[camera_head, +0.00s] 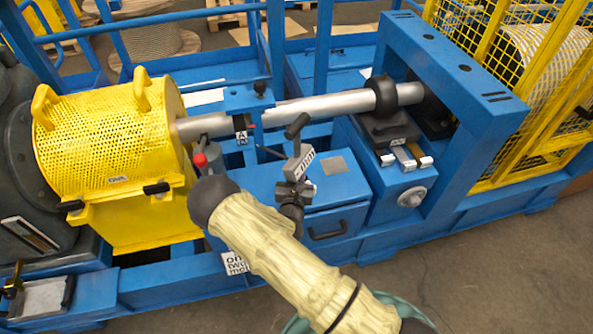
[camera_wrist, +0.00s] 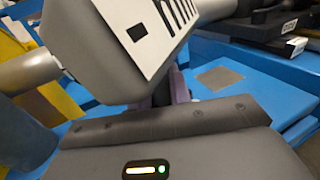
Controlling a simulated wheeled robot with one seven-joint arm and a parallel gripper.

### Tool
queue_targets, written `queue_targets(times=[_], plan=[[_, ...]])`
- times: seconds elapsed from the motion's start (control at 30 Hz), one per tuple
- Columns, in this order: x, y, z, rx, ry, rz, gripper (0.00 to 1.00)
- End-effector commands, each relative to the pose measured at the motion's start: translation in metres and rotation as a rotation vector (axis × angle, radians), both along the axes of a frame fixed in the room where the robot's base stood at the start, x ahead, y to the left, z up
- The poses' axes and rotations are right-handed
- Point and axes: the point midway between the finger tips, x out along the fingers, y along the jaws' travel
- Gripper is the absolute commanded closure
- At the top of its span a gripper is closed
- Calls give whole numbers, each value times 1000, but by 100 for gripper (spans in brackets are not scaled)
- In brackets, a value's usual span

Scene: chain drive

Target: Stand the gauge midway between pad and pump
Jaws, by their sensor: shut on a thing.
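The gauge (camera_head: 299,165), a grey body with a white face and black marks, is in my gripper (camera_head: 294,187), above the blue box top. Its dark bar end sticks up and looks tilted. In the wrist view the gauge (camera_wrist: 130,40) fills the upper middle, its white slotted face towards the right, hiding most of the fingers. I cannot tell whether it touches the box. A flat grey square, seemingly the pad (camera_head: 335,165), lies right of the gauge; it also shows in the wrist view (camera_wrist: 218,77). A red-topped grey device, probably the pump (camera_head: 206,157), stands left, partly behind my arm.
A silver shaft (camera_head: 325,106) runs behind the gauge between a yellow perforated guard (camera_head: 105,145) and a black bearing block (camera_head: 390,125). A blue frame (camera_head: 445,65) rises at right. Bare blue top (camera_head: 345,188) shows around the grey square.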

Motion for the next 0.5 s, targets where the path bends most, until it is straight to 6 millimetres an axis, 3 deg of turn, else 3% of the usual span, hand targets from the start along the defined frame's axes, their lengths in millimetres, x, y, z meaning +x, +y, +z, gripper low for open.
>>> queue_targets(times=[0.17, 0.5], plan=[[1, 0, 0, 0, -8, 0, 100], [1, -1, -34, 0, -8, -2, 100]])
